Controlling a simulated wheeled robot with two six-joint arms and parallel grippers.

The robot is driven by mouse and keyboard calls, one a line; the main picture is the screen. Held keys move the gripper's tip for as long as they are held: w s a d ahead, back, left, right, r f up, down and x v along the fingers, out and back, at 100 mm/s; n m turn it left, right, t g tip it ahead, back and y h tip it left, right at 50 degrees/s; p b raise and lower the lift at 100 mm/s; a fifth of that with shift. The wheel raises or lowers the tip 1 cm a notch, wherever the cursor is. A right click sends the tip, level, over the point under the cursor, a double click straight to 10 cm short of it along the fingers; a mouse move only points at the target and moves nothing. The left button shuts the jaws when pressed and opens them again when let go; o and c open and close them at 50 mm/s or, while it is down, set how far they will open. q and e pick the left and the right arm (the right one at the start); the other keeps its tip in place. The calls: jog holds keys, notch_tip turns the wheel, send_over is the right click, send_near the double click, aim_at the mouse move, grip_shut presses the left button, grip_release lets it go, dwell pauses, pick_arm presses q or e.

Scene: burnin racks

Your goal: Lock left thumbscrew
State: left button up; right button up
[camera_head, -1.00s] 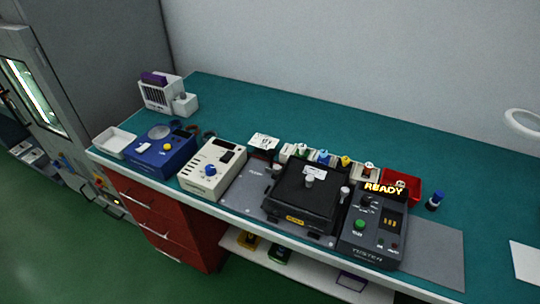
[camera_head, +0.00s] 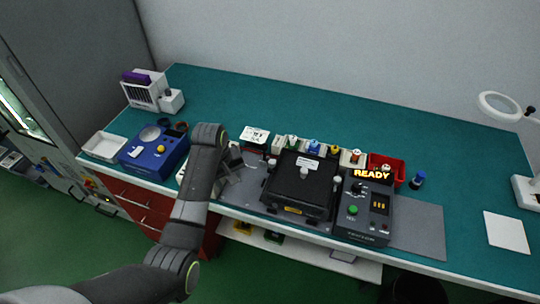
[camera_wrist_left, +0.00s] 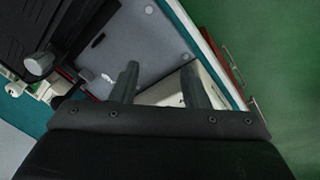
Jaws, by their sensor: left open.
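The black test fixture (camera_head: 297,193) sits on a grey plate (camera_head: 243,196), its lid down, with a pale knob on top (camera_head: 304,172). My left gripper (camera_head: 236,177) is above the plate, left of the fixture. Its fingers (camera_wrist_left: 160,86) are apart and empty, away from the knob. My right gripper is not in view.
The tester (camera_head: 363,210) reading READY stands right of the fixture. A cream device (camera_wrist_left: 205,88) lies under my left arm, with a blue device (camera_head: 155,150) further left. Small coloured parts and a red bin (camera_head: 388,168) line the back.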

pick_arm(q)
jog(key=w+d+r, duration=0.5)
jog(key=d+r, duration=0.2)
jog(key=r, duration=0.3)
notch_tip(320, 180, up, 9)
jog(key=n+g+y, duration=0.1)
send_over(272, 161)
notch_tip(272, 161, down, 17)
jog(key=shift+f+b, duration=0.15)
jog(key=shift+b, duration=0.5)
jog(key=shift+c, duration=0.4)
grip_shut()
